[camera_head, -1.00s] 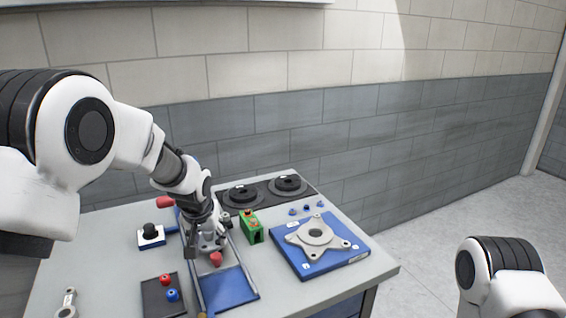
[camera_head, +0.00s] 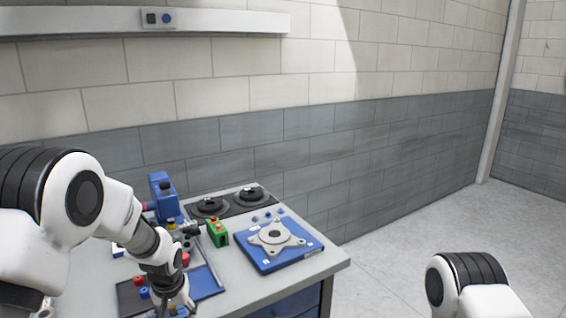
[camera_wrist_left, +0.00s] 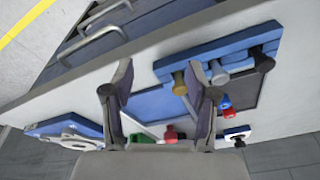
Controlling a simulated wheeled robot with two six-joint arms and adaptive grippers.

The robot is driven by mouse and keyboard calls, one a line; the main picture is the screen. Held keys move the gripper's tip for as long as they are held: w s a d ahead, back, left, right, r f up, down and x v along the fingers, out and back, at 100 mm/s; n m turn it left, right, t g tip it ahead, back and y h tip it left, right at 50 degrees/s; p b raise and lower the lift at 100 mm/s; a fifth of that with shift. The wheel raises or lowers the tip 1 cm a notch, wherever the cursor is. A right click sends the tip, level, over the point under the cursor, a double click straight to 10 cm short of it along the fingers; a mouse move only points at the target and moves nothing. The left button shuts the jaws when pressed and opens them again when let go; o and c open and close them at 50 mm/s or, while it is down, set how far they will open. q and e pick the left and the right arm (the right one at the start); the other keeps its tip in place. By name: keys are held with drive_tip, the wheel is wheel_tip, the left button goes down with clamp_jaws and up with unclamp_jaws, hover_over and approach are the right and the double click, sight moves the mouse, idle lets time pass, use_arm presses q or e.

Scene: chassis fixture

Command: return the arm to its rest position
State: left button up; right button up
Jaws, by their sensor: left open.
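My left arm comes in from the left in the head view. Its gripper (camera_head: 177,304) is low in the picture, over the front part of the table, pointing down. In the left wrist view the gripper (camera_wrist_left: 162,88) is open, its two dark fingers well apart with nothing held between them. Beyond the fingers lies the blue panel of the fixture (camera_wrist_left: 158,104), with a blue bar (camera_wrist_left: 222,50) at its edge. My right gripper is out of view; only part of my right arm shows at the lower right of the head view.
The grey table (camera_head: 236,290) carries a flanged grey part on a blue plate (camera_head: 292,257), a green block (camera_head: 217,234), a blue upright device (camera_head: 163,198) and black round holders (camera_head: 209,208). Drawer handles (camera_wrist_left: 98,41) show in the wrist view. Open floor (camera_head: 420,250) lies right.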

use_arm(q)
drive_tip(key=s+f+g, duration=0.4)
drive_tip(key=s+f, duration=1.4)
drive_tip(key=s, duration=0.2)
drive_tip(key=s+f+t, duration=0.1)
drive_tip(key=s+f, duration=0.1)
drive_tip(key=s, duration=1.3)
drive_tip(key=shift+s+a+f+m+t+h, duration=0.3)
drive_tip(key=shift+s+f+t, duration=0.05)
drive_tip(key=shift+f+t, duration=0.05)
